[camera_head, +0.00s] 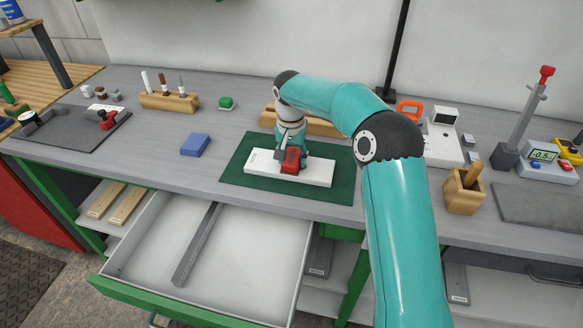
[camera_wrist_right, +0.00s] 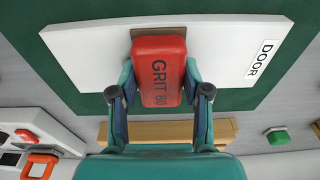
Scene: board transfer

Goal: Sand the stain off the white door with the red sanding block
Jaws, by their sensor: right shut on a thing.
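The white door (camera_head: 318,176) is a flat panel lying on a green mat (camera_head: 238,176) in the middle of the bench. It shows in the wrist view (camera_wrist_right: 228,55) with its DOOR label. The red sanding block (camera_head: 291,162), marked GRIT 80 in the wrist view (camera_wrist_right: 160,78), is over the door and looks to rest on it. My right gripper (camera_head: 290,153) is shut on the block, one finger on each side. A brown stain (camera_wrist_right: 150,31) shows at the block's far edge in the wrist view; the block hides the rest. My left gripper is out of view.
A wooden bar (camera_head: 325,127) lies behind the mat. A blue block (camera_head: 195,145) lies to the left and a wooden pen cup (camera_head: 464,190) stands to the right. An open drawer (camera_head: 262,262) juts out below the bench front. Bare bench surrounds the mat.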

